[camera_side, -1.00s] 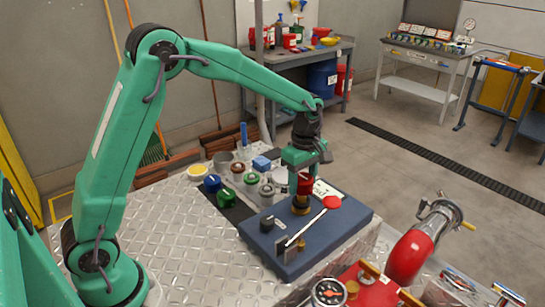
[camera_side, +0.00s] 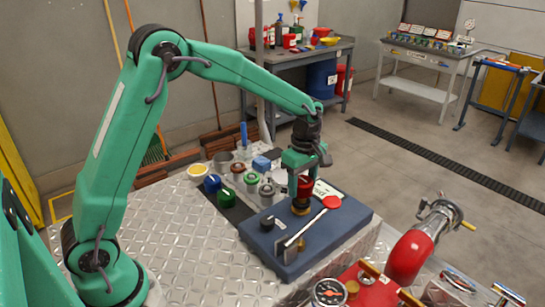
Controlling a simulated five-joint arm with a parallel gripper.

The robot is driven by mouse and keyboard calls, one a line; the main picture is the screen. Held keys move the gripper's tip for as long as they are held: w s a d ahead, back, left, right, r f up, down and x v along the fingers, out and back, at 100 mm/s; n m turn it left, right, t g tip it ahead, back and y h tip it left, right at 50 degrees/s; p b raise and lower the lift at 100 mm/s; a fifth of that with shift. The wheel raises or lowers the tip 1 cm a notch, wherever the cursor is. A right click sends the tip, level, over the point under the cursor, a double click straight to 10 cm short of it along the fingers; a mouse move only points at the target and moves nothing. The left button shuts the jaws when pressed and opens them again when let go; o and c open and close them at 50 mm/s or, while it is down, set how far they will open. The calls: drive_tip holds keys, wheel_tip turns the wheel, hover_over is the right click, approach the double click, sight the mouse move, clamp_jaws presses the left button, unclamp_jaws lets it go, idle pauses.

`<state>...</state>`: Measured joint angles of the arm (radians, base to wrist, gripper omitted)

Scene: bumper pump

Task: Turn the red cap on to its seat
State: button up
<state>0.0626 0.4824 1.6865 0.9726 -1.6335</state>
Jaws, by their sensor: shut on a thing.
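The red cap (camera_side: 304,186) is between the fingers of my gripper (camera_side: 305,176), which is shut on it from above. My gripper hides part of the cap's top and sides.
A lever with a round red end (camera_side: 332,202) lies close to the right of the seat. A black knob (camera_side: 267,223) stands left on the plate. Blue (camera_side: 212,184) and green (camera_side: 226,197) caps stand to the left. A red pipe elbow (camera_side: 408,258) is at the right front.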

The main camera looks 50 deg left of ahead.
drive_tip(key=shift+f, duration=1.2)
idle(1.8)
drive_tip(key=m, duration=0.4)
drive_tip(key=shift+m, duration=0.4)
drive_tip(key=shift+r, duration=0.1)
drive_tip(key=shift+m, duration=0.4)
drive_tip(key=m, duration=0.3)
drive_tip(key=shift+m, duration=0.9)
